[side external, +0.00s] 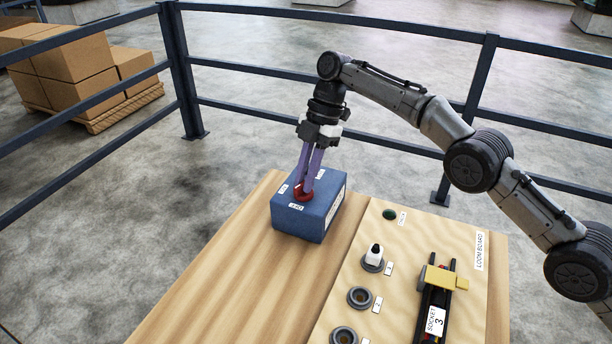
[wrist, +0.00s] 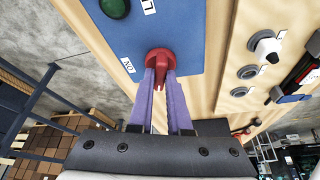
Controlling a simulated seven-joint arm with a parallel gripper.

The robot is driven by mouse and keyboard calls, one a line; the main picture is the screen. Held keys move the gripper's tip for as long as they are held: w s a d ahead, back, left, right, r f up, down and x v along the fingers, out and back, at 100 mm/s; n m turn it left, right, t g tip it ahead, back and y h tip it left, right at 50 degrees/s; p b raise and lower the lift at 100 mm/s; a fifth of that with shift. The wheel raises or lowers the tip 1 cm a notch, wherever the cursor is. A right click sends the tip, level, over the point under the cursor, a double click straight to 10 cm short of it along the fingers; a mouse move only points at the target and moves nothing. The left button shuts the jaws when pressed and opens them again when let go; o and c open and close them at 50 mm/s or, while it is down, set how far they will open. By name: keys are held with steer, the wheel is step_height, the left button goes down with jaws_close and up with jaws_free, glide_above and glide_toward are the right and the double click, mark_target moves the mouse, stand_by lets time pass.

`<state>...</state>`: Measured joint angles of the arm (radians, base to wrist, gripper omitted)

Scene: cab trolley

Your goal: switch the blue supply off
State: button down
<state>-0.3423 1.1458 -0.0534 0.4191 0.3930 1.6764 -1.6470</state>
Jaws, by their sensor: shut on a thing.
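The blue supply (side external: 318,221) is a blue box on the wooden table, left of the loom board. A red rotary knob (side external: 303,192) sits on its top face, with small white labels around it. My gripper (side external: 306,188) points down from above, with its purple fingers shut on the red knob. In the wrist view the fingers (wrist: 161,84) close on the red knob (wrist: 160,58). A label reading "ON" (wrist: 128,66) lies left of the knob, and a green lamp (wrist: 115,7) is on the same face. The fingers partly hide the knob, so its exact setting is hard to tell.
The loom board (side external: 386,220) lies right of the supply, with several round sockets, a white plug (side external: 375,254) in one, and a yellow-topped holder (side external: 447,278) marked "SOCKET 3". Bare table (side external: 225,290) lies in front of the supply. Blue railings (side external: 250,107) stand behind the table.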

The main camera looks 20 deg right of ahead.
steer(key=shift+n, duration=0.5)
stand_by(0.3)
steer(key=c, duration=0.9)
jaws_free()
steer(key=shift+o, duration=0.2)
steer(key=shift+r+m, duration=0.15)
steer(key=shift+m, duration=0.45)
